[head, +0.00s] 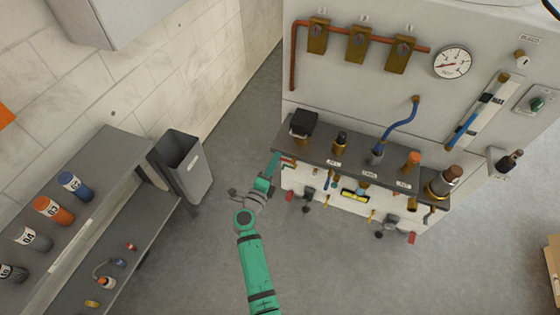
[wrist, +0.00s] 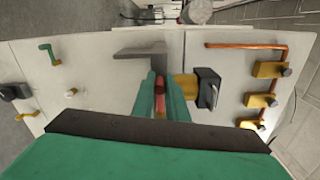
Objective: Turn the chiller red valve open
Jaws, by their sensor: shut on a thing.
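A small red valve handle (wrist: 160,101) sits between the two green fingers of my gripper (wrist: 161,85) in the wrist view. The fingers are closed on it from both sides and hide most of it. In the head view my gripper (head: 275,161) reaches to the left end of the machine's grey shelf, just below its edge. A bit of red (head: 286,160) shows beside the fingertips there. The valve body and the handle's exact angle cannot be made out. The white machine (head: 455,95) fills the right of the head view.
A black box-shaped fitting (head: 303,123) stands on the shelf (head: 330,146) above my gripper, with several brass fittings to its right. A grey bin (head: 185,165) and a shelf rack (head: 110,170) stand left. Floor (head: 330,265) around my arm is clear.

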